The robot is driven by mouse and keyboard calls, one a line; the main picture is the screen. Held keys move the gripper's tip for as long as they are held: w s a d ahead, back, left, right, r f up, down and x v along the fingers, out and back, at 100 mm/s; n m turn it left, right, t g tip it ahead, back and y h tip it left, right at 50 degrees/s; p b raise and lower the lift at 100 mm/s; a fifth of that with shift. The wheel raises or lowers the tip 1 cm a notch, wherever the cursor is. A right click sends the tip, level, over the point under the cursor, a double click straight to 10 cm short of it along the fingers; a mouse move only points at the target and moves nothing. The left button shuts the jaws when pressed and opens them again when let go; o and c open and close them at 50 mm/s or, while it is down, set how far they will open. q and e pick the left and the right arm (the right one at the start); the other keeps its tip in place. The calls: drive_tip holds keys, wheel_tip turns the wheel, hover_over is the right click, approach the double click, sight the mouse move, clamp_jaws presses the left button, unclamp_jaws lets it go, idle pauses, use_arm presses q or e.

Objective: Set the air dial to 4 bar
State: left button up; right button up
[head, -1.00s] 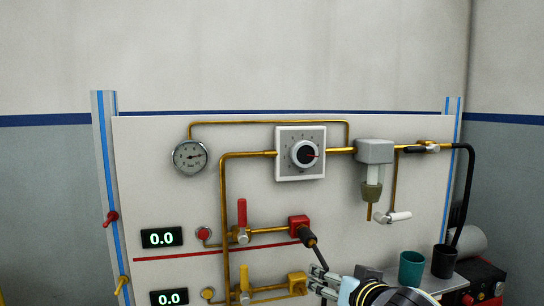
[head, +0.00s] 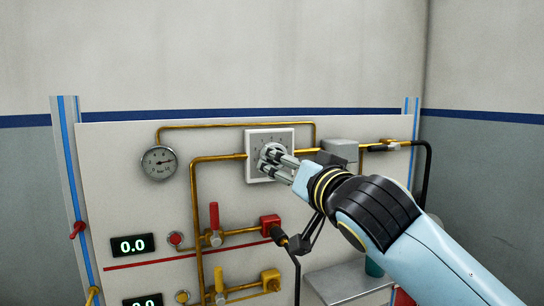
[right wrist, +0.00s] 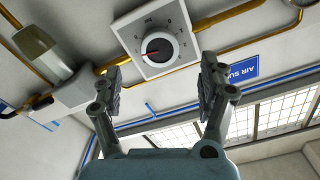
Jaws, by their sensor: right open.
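The air dial (head: 270,140) is a round knob on a white square plate, fixed to the upright panel (head: 105,160). In the right wrist view the dial (right wrist: 158,48) is dark-centred in a light ring, with a red pointer line and numbers around it. My right gripper (head: 274,160) is in front of the plate's lower part and covers much of the knob in the head view. In the right wrist view its fingers (right wrist: 158,75) are spread with nothing between them, short of the knob. The round pressure gauge (head: 158,162) is left of the dial. My left gripper is not in view.
Brass pipes (head: 198,210) run across the panel around the dial. A grey filter unit (head: 340,150) sits right of it. Red valve handle (head: 214,216) and yellow valve handle (head: 219,280) are below. A green cup (head: 373,268) is partly behind my arm.

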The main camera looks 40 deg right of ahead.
sight(277, 146)
drive_tip(key=p+x, duration=0.1)
drive_tip(key=x, duration=0.8)
drive_tip(key=shift+d, duration=0.1)
drive_tip(key=c, duration=1.2)
